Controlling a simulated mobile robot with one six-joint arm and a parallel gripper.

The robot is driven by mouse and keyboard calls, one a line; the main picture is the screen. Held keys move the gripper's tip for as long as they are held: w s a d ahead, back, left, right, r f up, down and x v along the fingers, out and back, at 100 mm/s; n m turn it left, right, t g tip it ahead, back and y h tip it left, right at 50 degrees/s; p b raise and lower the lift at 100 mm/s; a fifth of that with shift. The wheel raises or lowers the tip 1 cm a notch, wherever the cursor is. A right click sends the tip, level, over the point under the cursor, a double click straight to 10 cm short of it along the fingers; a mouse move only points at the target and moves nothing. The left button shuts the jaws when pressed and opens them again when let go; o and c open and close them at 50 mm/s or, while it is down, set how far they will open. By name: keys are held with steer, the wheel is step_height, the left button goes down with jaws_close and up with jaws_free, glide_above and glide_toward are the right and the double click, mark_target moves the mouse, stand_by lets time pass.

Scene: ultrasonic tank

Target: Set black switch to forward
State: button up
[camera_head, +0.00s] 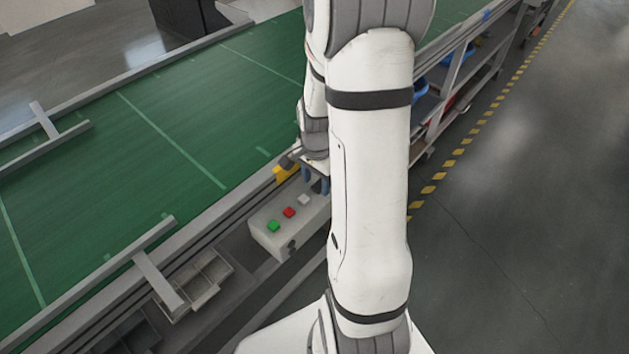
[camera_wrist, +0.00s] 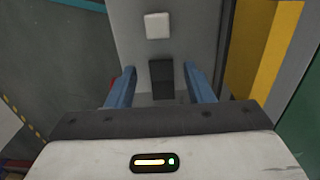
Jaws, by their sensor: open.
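A grey control box (camera_head: 270,240) sits beside the conveyor, with a green button (camera_head: 273,225), a red button (camera_head: 289,212) and a white button (camera_head: 304,200) on top. A dark knob (camera_head: 292,245) shows on its front side. My gripper (camera_head: 315,182) is over the far end of the box, partly hidden by my arm. In the wrist view, the open blue fingers of my gripper (camera_wrist: 160,85) stand either side of a black switch (camera_wrist: 161,76) on the grey face. A white button (camera_wrist: 158,26) is above it. I cannot tell the switch's setting or whether a finger touches it.
The green conveyor (camera_head: 150,130) with grey side rails runs along the left. A yellow part (camera_head: 287,172) is close by my gripper; yellow also shows at right in the wrist view (camera_wrist: 267,60). A small grey tray (camera_head: 205,280) is nearer. Open floor (camera_head: 500,230) lies right.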

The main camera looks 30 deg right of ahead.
steer(key=shift+f, duration=0.4)
steer(key=shift+c, duration=0.4)
